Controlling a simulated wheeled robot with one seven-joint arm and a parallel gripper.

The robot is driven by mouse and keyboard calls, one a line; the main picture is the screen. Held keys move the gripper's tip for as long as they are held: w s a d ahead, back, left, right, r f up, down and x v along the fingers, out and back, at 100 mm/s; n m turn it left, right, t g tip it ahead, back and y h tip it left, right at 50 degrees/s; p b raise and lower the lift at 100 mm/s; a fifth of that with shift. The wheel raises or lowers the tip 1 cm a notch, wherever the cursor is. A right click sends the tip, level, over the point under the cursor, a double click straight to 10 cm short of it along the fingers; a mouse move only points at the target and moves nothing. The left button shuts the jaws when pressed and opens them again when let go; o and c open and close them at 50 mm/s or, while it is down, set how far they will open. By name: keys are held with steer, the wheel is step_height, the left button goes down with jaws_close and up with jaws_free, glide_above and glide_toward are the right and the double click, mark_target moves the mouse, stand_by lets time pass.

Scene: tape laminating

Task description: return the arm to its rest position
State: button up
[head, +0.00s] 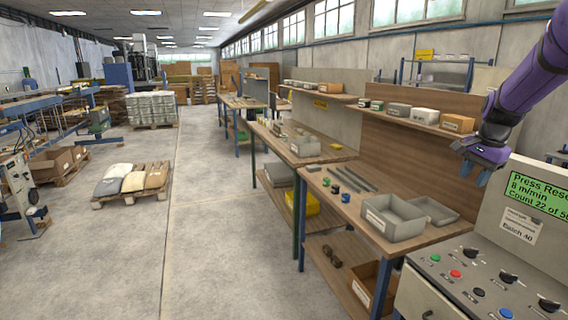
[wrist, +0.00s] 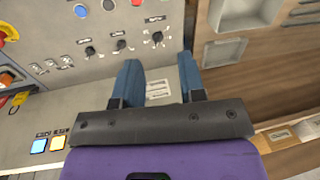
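My gripper (head: 477,173) is at the end of my purple arm (head: 530,90), which reaches in from the upper right of the head view. It hangs in the air beside the grey control panel, left of its green screen (head: 537,196). In the wrist view the two blue fingers of my gripper (wrist: 160,82) stand apart with nothing between them. Behind them is the face of the control panel (wrist: 90,100) with knobs and buttons. The gripper appears clear of the panel, though the exact gap is hard to tell.
A wooden workbench (head: 345,208) with a grey bin (head: 393,217) stands beside the panel. A shelf (head: 420,122) with small boxes is above it. A pallet with sacks (head: 132,180) lies on the floor at left. The aisle floor (head: 210,240) is clear.

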steer(key=s+a+r+n+t, duration=0.1)
steer(key=s+a+r+n, duration=0.4)
steer(key=s+a, duration=0.5)
steer(key=s+a+r+n+t, duration=0.1)
steer(key=s+a+r+n, duration=0.4)
steer(key=s, duration=0.9)
steer(key=s+a+f+n, duration=0.1)
steer(key=s+a, duration=0.1)
steer(key=s, duration=0.3)
steer(key=s+a+f+n+t, duration=0.1)
steer(key=s+a+n, duration=0.1)
steer(key=s, duration=0.3)
steer(key=shift+a+f+h, duration=0.25)
steer(key=shift+h, duration=0.05)
steer(key=shift+d, duration=0.1)
